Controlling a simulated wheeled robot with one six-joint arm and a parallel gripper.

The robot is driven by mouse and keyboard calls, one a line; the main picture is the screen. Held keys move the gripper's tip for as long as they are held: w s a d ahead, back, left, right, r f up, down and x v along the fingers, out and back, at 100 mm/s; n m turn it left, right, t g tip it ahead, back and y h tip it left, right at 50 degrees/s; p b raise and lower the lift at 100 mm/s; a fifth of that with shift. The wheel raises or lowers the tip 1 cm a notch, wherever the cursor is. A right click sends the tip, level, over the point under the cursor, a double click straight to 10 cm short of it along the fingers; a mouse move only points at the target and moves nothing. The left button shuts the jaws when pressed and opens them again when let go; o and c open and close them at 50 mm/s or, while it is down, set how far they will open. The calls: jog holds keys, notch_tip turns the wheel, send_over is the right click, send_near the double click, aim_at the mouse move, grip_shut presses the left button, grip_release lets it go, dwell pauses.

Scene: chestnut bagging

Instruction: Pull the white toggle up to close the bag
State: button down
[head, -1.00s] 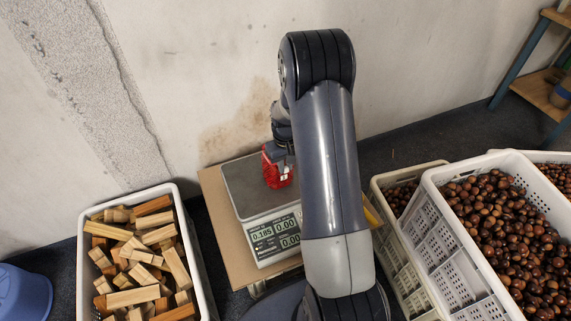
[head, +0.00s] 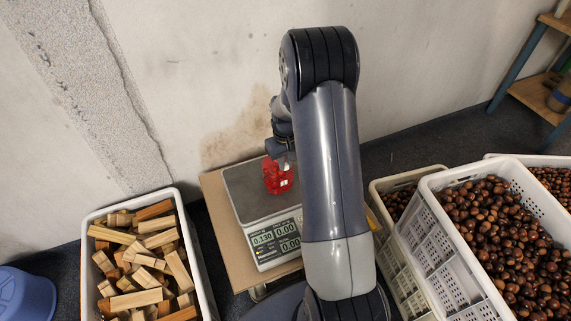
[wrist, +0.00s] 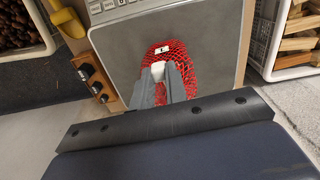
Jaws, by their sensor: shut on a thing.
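The red mesh bag (head: 276,180) stands on the metal plate of the scale (head: 240,186); in the wrist view the bag (wrist: 178,62) shows behind and around my fingertips. The white toggle (wrist: 158,71) is at the tips of my gripper (wrist: 162,82), between the two grey fingers, which are shut on it. A small white tag (wrist: 162,49) lies on the net just beyond. In the head view my gripper (head: 284,160) is at the bag's top and partly hidden by my wrist. The bag's contents are hard to make out.
A crate of wood pieces (head: 205,270) stands left of the scale. White crates of chestnuts (head: 440,240) stand to the right. The wall (head: 230,70) is close behind the scale. A blue tub (head: 25,295) is at lower left.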

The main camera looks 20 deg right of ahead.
aim_at(286, 164)
jog(key=shift+r, duration=0.2)
jog(key=c, duration=1.3)
grip_release()
notch_tip(286, 164, up, 11)
jog(key=shift+f+p, duration=0.1)
jog(key=shift+p, duration=0.75)
notch_tip(286, 164, down, 14)
jog(key=b, duration=0.3)
jog(key=shift+b, duration=0.4)
jog(key=shift+f+b, duration=0.4)
jog(key=shift+f, duration=0.25)
jog(key=shift+r, duration=0.15)
